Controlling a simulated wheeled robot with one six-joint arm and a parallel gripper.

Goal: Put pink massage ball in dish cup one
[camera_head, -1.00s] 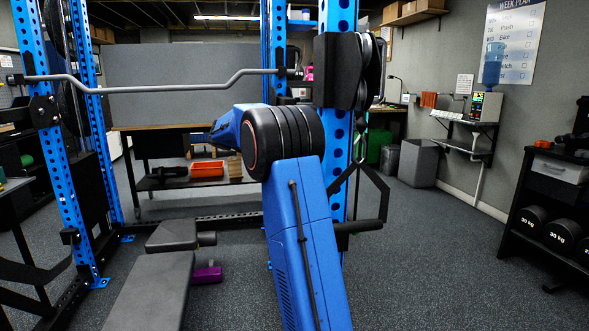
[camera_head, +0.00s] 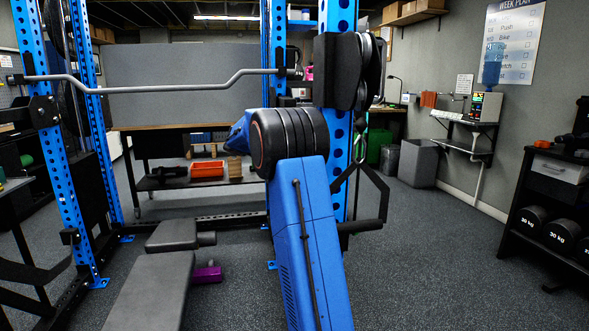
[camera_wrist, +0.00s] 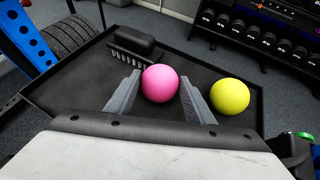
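The pink massage ball (camera_wrist: 160,84) lies on a black rimmed surface (camera_wrist: 70,97) in the wrist view. My gripper (camera_wrist: 160,80) is open, with one grey finger on each side of the ball. A small gap seems to show between the fingertips and the ball; contact cannot be told for sure. No dish cup can be made out in either view. In the head view my arm hides my gripper and the ball.
A yellow ball (camera_wrist: 230,96) lies right of my right finger. A black ridged object (camera_wrist: 133,45) sits at the far side of the surface. In the head view, a blue rack upright (camera_head: 338,110) stands close beside my arm, and a bench (camera_head: 150,285) is at left.

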